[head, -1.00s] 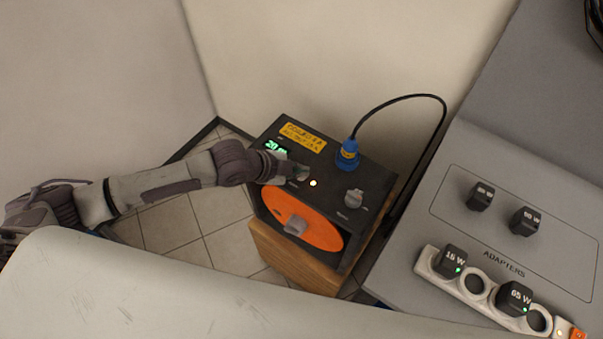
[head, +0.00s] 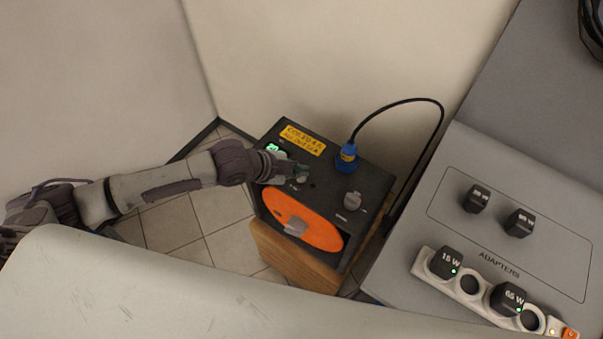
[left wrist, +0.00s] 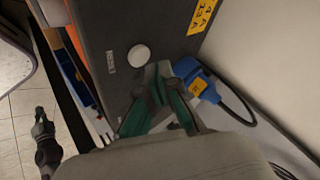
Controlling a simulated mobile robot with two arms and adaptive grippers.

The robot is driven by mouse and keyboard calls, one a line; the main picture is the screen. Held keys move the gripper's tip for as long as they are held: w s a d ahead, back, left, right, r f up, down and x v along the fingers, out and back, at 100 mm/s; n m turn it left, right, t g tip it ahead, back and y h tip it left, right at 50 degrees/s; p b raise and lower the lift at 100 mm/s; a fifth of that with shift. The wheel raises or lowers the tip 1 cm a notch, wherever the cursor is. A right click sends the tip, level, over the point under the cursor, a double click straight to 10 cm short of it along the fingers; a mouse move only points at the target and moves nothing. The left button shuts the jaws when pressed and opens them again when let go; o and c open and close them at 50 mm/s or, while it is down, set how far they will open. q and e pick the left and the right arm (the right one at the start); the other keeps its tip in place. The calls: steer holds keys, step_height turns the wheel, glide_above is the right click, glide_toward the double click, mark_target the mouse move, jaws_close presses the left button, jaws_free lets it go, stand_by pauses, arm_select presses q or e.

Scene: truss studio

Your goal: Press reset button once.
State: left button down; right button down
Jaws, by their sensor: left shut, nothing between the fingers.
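The black device box (head: 376,186) stands low in the corner, with a large orange disc (head: 318,224) on its front. My left gripper (head: 303,173) is shut and empty, its tips over the top panel below the yellow label (head: 303,140). In the left wrist view, the dark green fingers (left wrist: 160,78) are close to a round white button (left wrist: 139,56) with a small unreadable label beside it. The button looks clear of the fingers there; contact cannot be told. In the head view the fingers cover that spot. The small lamp (head: 312,185) on the panel looks dark.
A blue plug (head: 346,157) with a black cable and a grey knob (head: 352,202) rise from the panel right of my gripper. A green display (head: 273,148) is left of it. At right, a grey table holds adapters and a white power strip (head: 436,265).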

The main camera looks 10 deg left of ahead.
mark_target(300, 179)
arm_select(q)
step_height(300, 179, up, 5)
steer(key=p, duration=0.5)
stand_by(0.5)
stand_by(0.4)
